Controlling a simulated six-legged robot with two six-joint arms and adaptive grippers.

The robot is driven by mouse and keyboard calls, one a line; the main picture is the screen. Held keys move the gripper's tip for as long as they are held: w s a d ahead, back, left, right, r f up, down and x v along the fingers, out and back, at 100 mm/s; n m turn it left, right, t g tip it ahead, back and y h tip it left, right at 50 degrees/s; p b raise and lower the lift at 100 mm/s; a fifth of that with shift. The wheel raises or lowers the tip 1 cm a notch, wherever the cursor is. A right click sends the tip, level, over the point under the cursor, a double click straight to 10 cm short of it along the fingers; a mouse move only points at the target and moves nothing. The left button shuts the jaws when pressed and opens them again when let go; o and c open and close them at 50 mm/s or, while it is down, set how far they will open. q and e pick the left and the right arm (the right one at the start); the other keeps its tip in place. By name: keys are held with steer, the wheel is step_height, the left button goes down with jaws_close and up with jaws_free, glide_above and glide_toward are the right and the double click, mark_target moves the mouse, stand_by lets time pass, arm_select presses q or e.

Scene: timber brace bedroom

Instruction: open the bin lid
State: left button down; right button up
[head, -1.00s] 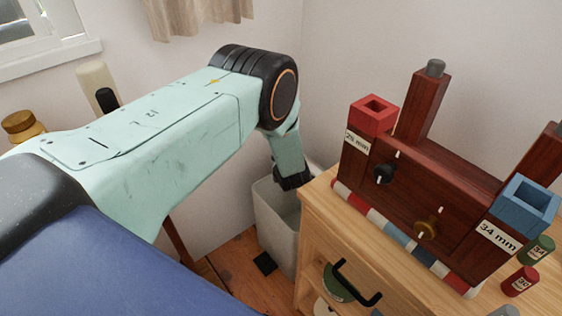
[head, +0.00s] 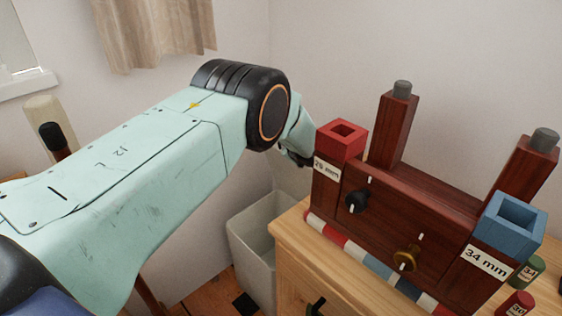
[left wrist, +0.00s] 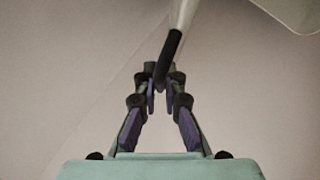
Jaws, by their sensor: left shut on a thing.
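The pale grey bin (head: 252,262) stands on the floor left of the wooden cabinet. In the left wrist view, my left gripper (left wrist: 160,84) is shut on the lower end of a dark rod (left wrist: 170,52). The rod runs up into a pale shaft; I cannot tell what it belongs to. My right gripper is out of view.
The cabinet (head: 288,238) carries a dark red wooden rack (head: 405,215) with upright posts, close right of my left gripper. A beige curtain (head: 155,32) hangs at the upper left. The wall behind is bare.

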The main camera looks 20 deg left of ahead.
arm_select(q)
steer(key=shift+w+d+r+b, duration=0.2)
steer(key=shift+w+b, duration=0.1)
steer(key=shift+w, duration=0.3)
steer(key=shift+w+d+r+b, duration=0.15)
steer(key=shift+w+r+b, duration=0.1)
steer(key=shift+w, duration=0.35)
steer(key=shift+w+d, duration=0.1)
steer(key=shift+w, duration=0.05)
steer(key=c, duration=1.4)
jaws_free()
steer(key=shift+f, duration=0.1)
steer(key=shift+c, duration=0.2)
step_height(320, 180, up, 10)
